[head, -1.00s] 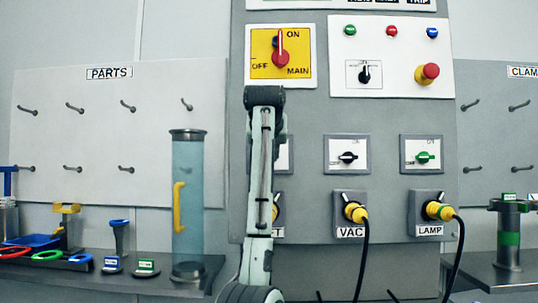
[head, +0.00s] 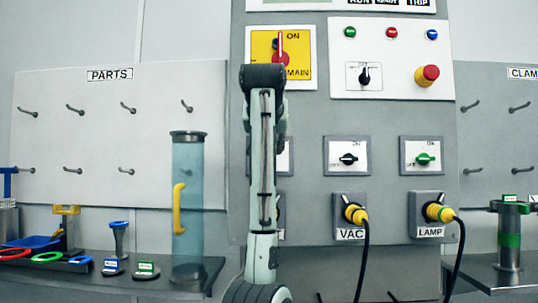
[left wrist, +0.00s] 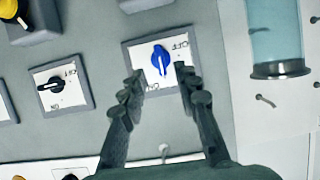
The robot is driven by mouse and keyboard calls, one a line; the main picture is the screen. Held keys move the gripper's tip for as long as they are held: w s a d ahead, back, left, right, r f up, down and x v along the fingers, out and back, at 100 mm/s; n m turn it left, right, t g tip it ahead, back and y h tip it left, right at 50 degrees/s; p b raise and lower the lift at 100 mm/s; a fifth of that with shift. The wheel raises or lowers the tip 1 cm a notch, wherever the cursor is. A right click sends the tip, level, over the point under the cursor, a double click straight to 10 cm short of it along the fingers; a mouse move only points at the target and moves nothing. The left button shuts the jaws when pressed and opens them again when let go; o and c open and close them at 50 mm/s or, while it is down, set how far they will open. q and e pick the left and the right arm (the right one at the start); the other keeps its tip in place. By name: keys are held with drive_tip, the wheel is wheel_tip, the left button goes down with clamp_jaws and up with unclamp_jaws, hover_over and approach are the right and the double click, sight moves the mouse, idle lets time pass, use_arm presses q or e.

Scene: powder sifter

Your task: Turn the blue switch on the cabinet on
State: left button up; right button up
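The blue switch (left wrist: 160,58) sits on a white, grey-framed plate (left wrist: 141,53) in the left wrist view, which shows the cabinet roughly upside down. Its handle stands near vertical, with its white line pointing down in that picture, away from the OFF label. My left gripper (left wrist: 159,77) is open, its fingertips on either side of the lower part of the handle; contact cannot be told. In the head view my left arm hides the blue switch, and only the right edge of its plate (head: 288,155) shows. My right gripper is in neither view.
The cabinet (head: 390,118) also carries a black switch (head: 348,159), a green switch (head: 427,159), a red main switch (head: 280,50) and a red button (head: 427,75). Cables hang from plugs below. A clear blue cylinder (head: 188,210) stands left of my arm.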

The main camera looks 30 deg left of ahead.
use_arm(q)
drive_tip(key=v, duration=0.6)
drive_tip(key=shift+s, duration=0.15)
idle(0.3)
